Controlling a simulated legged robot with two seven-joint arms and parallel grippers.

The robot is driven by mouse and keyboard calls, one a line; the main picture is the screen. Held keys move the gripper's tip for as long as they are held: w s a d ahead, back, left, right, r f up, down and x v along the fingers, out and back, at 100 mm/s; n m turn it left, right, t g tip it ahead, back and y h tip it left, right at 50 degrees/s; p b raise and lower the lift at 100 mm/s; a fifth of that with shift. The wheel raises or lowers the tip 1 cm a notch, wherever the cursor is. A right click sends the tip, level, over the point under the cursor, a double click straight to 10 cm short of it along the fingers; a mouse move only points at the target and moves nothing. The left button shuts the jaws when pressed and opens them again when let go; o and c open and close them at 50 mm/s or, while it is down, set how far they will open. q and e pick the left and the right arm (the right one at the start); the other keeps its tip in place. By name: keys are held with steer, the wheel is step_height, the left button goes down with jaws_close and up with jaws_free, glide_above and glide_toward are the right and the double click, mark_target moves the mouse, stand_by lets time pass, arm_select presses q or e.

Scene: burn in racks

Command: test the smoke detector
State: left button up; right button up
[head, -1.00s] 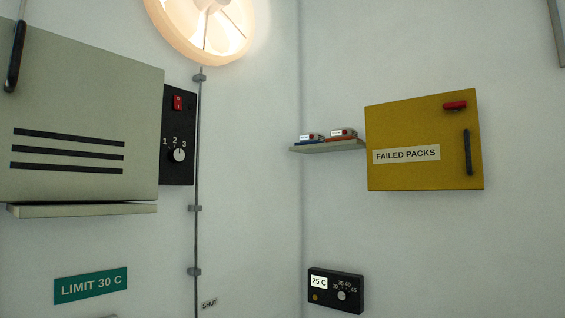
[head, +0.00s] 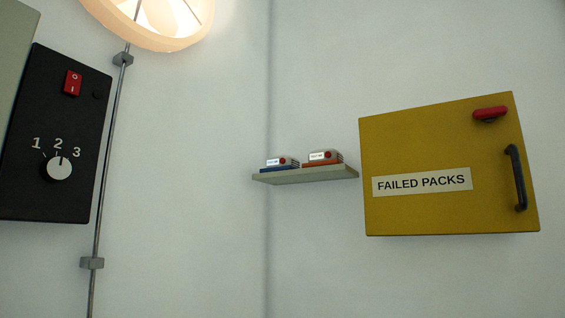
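Nothing in the head view is plainly a smoke detector. Two small pale boxes with red round buttons stand on a narrow shelf (head: 310,177) in the corner. The left box (head: 281,162) sits on a blue base and the right box (head: 322,157) on an orange-red base. Their labels are too small to read, and I cannot tell what they are. Neither of my grippers is in view.
A shut yellow cabinet (head: 420,145) marked FAILED PACKS, with a red latch (head: 490,114) and black handle (head: 516,178), hangs right. A black panel (head: 55,120) with red switch and dial is left, beside a conduit (head: 103,190). A round lit lamp (head: 152,22) is above.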

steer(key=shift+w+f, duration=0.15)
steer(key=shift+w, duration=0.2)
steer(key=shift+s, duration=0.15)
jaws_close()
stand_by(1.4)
